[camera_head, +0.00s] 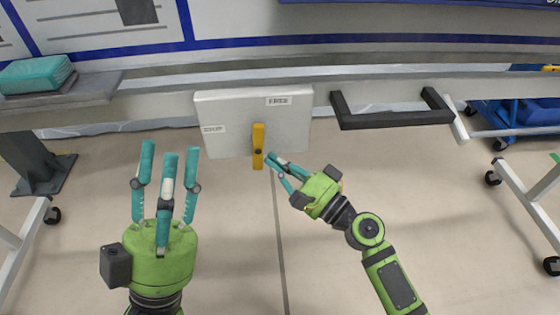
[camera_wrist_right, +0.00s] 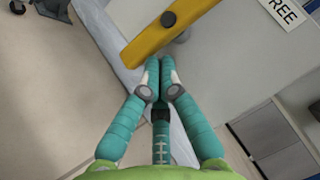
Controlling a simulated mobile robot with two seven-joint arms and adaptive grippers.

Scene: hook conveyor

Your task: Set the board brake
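The board (camera_head: 225,112) is a light grey panel with a FREE label (camera_head: 278,101) at its top and a second label (camera_head: 213,129) at its left edge. The yellow brake lever (camera_head: 258,140) stands upright on its face, its upper end toward FREE. In the right wrist view the lever (camera_wrist_right: 165,30) and the FREE label (camera_wrist_right: 287,12) show close up. My right gripper (camera_head: 272,160) is at the lever's lower right, fingertips together, with nothing visible between them; whether they touch the lever I cannot tell. My left gripper (camera_head: 167,152) is open and empty, left of the board.
A black handle bar (camera_head: 392,120) sticks out right of the board. A grey shelf with a teal case (camera_head: 36,75) is at the left. A blue cart (camera_head: 515,115) stands at the right. The floor below the board is clear.

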